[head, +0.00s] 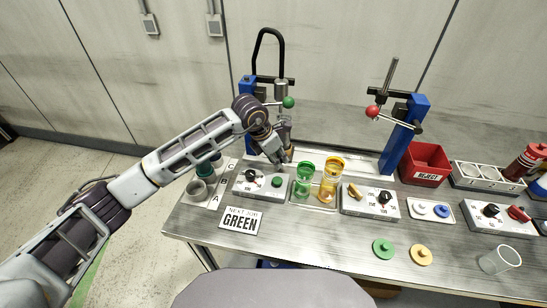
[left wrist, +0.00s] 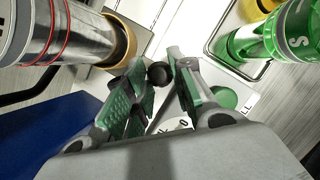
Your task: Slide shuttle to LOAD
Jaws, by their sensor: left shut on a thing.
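My left gripper (head: 284,158) reaches over the back of the bench, beside the left blue press stand (head: 247,88). In the left wrist view its fingers (left wrist: 160,80) are closed around a small round black knob (left wrist: 159,73), which I take to be the shuttle's handle. A pale plate lies below the knob. In the head view the gripper hides the knob and the shuttle's body. A pale track (head: 345,160) runs along the back between the two blue stands. I cannot make out a LOAD mark. My right gripper is not in view.
Green (head: 304,181) and amber (head: 329,182) containers stand right of the gripper. A control box (head: 258,186) lies in front, and a red REJECT bin (head: 425,163) stands at right. In the left wrist view, a metal cylinder (left wrist: 70,35) is close at left.

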